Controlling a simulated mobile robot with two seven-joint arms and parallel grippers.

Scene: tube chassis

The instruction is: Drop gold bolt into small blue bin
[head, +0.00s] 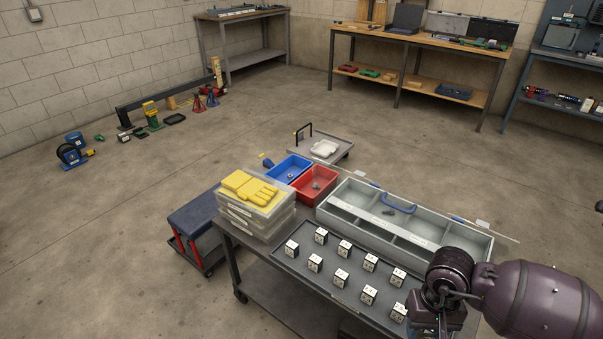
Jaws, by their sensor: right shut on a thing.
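The small blue bin (289,167) stands at the back of the cart, left of a red bin (314,184), with a small metal piece inside. My right gripper (428,330) is at the lower right, over the near right corner of the cart. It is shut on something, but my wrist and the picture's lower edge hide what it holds. I cannot make out a gold bolt anywhere. The blue bin is far to the upper left of this gripper. My left gripper is not in view.
A dark tray (291,262) with several numbered blocks fills the cart front. A grey divided case (378,236) with a blue handle lies behind it. Stacked clear boxes with yellow gloves (249,188) stand left of the bins. Open floor lies beyond the cart.

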